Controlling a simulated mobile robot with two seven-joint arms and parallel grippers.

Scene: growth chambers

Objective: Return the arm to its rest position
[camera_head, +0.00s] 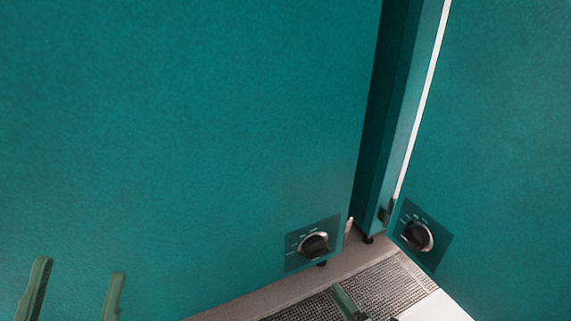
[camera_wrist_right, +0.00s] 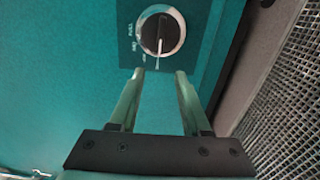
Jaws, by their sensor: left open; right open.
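My left gripper (camera_head: 80,270) is at the lower left of the head view, its two green fingers apart and nothing between them. One green finger of my right gripper (camera_head: 343,298) shows at the bottom edge, below the left chamber's dial (camera_head: 314,245); the rest is out of frame. In the right wrist view my right gripper (camera_wrist_right: 160,73) is open and empty. Its fingertips are just below a black dial (camera_wrist_right: 161,33) with a silver rim, with no clear contact. The dial's white mark points down, and "FULL" is printed at its left.
A teal chamber (camera_head: 180,120) fills the left of the head view. Another teal chamber (camera_head: 500,120) with its own dial (camera_head: 417,236) stands at the right, past a narrow dark gap. A metal grating (camera_head: 385,290) lies in the floor before them.

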